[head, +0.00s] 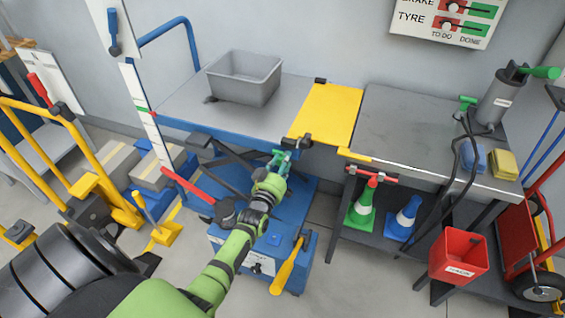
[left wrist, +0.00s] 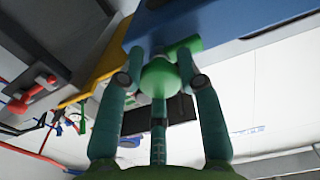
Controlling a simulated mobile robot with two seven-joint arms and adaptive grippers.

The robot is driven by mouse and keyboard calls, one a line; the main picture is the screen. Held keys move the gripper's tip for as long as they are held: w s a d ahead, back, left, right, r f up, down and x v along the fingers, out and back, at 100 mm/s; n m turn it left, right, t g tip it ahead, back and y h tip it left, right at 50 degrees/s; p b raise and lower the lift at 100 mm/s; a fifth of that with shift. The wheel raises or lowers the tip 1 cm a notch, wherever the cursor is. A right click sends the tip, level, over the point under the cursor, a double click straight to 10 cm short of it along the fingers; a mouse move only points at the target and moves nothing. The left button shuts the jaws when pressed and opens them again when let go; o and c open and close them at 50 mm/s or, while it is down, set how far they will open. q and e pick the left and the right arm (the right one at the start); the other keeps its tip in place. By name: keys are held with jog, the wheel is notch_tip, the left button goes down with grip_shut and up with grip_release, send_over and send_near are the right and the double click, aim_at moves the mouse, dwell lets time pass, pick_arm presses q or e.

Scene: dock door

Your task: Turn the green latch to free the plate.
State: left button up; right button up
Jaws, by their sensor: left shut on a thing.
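The yellow plate (head: 328,112) lies flat, bridging the blue lift table (head: 178,105) and the grey bench (head: 420,125). The green latch (left wrist: 160,77) sits at the lift table's front edge, near the plate's near left corner. My left gripper (head: 279,163) reaches it from the front and is shut on it. In the left wrist view its teal fingers close around the latch's round green knob, with a green bar (left wrist: 184,46) beside it. In the head view the fingers hide most of the latch. My right gripper is out of view.
A grey bin (head: 244,78) stands on the lift table.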

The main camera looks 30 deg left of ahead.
pick_arm(q)
jog(key=o, duration=1.2)
jog(key=shift+c, duration=0.2)
jog(key=v, duration=1.2)
